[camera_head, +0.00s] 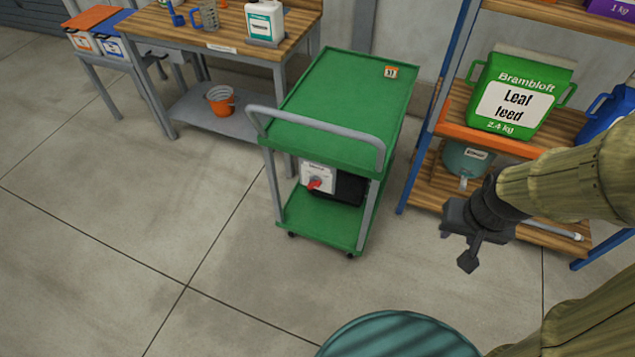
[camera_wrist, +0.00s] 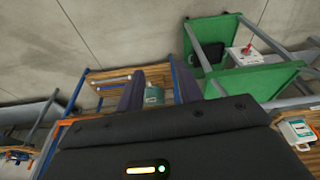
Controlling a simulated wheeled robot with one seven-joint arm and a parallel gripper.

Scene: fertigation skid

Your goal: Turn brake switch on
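A white switch box (camera_head: 318,178) with a red knob (camera_head: 315,184) sits on the lower shelf of a green cart (camera_head: 336,145). A label is on the box's upper part, too small to read. In the wrist view the box (camera_wrist: 240,62) and its red knob (camera_wrist: 247,48) show at the upper right, within the tilted cart (camera_wrist: 262,78). My gripper (camera_head: 458,248) is in the air to the right of the cart, well apart from the box. In the wrist view its two fingers (camera_wrist: 159,88) stand apart with nothing between them.
A black box (camera_head: 349,190) sits beside the switch box. The cart's grey handle (camera_head: 320,124) crosses above the lower shelf. A shelf rack with a green Leaf feed container (camera_head: 520,95) stands at right. A teal drum (camera_head: 400,338) is in front. The floor at left is clear.

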